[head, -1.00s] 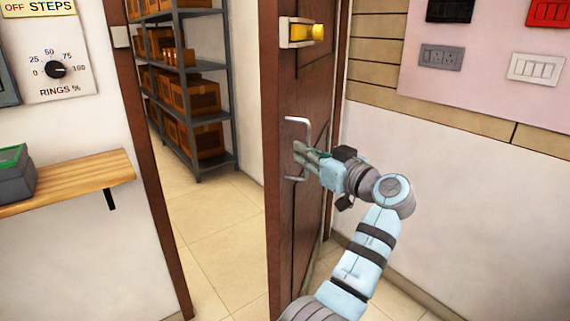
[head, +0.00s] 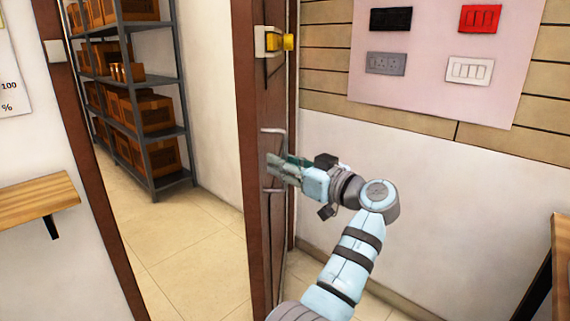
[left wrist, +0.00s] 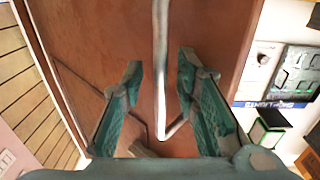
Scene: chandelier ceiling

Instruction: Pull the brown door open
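The brown door (head: 247,200) stands ajar and shows almost edge-on in the head view, with the open doorway to its left. Its metal pull handle (head: 272,131) is on the right-hand face. My left gripper (head: 278,166) is at this handle. In the left wrist view, the handle (left wrist: 161,30) runs between the two spread fingers of my left gripper (left wrist: 161,67), with gaps visible on both sides. The door face fills the background there. A yellow latch (head: 272,42) sits on the door above the handle. My right gripper is not in view.
Beyond the doorway stands a metal shelf (head: 158,173) with several brown boxes; the tiled floor (head: 180,260) is clear. A wooden wall shelf (head: 35,200) is at left. A wooden table edge (head: 545,270) is at right. Switches are on the right wall.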

